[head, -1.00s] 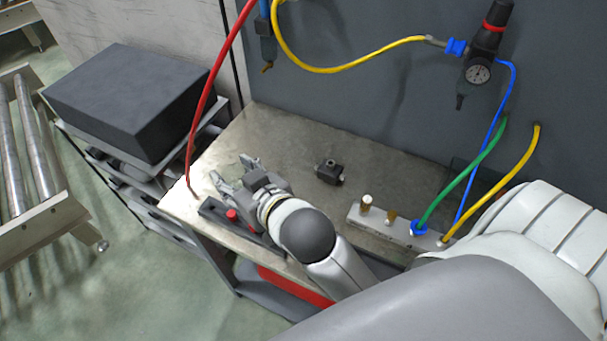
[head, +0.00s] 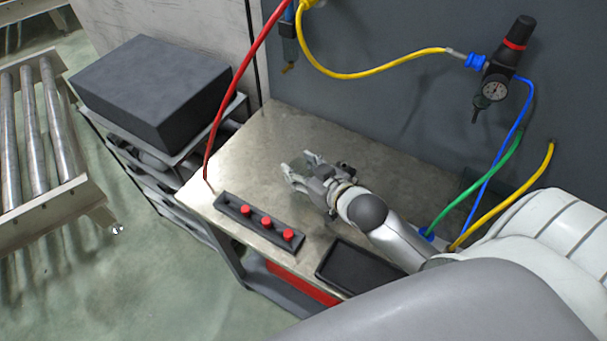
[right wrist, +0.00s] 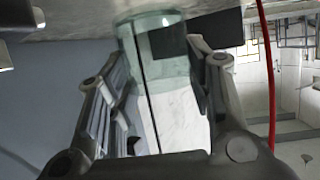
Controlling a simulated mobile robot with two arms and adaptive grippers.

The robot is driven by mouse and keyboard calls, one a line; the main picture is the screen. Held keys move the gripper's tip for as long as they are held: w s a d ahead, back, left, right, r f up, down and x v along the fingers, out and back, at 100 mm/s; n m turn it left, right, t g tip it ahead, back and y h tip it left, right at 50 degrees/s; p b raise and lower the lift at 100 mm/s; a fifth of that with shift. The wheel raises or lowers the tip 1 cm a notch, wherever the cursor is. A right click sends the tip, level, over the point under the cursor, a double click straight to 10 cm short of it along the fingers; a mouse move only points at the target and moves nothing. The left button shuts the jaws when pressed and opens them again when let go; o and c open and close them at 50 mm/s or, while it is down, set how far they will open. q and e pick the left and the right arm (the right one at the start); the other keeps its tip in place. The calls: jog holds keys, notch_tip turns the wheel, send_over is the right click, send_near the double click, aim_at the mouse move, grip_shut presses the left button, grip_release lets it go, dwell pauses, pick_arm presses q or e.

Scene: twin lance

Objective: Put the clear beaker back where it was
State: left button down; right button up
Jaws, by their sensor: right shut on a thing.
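The clear beaker (right wrist: 158,75) shows in the right wrist view as a see-through greenish glass cylinder between the two fingers. My right gripper (right wrist: 158,100) is shut on it. In the head view my right gripper (head: 299,170) is over the middle of the metal table (head: 330,135), with its fingers pointing left. The beaker is small and hard to make out there, partly hidden by the fingers. I cannot tell whether its base touches the table. My left gripper is not in view.
A black strip with red knobs (head: 258,222) lies along the front left edge. An empty black tray (head: 358,268) lies at the front. Hoses hang at the back; a red hose (head: 228,100) comes down at the left corner. The back left tabletop is clear.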

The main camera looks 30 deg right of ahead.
jog(key=f, duration=0.1)
jog(key=f+p, duration=0.1)
jog(key=f, duration=0.1)
jog(key=shift+d, duration=0.3)
jog(key=shift+f, duration=0.3)
jog(key=shift+f, duration=0.1)
jog(key=o, duration=0.9)
jog(key=shift+o, duration=0.2)
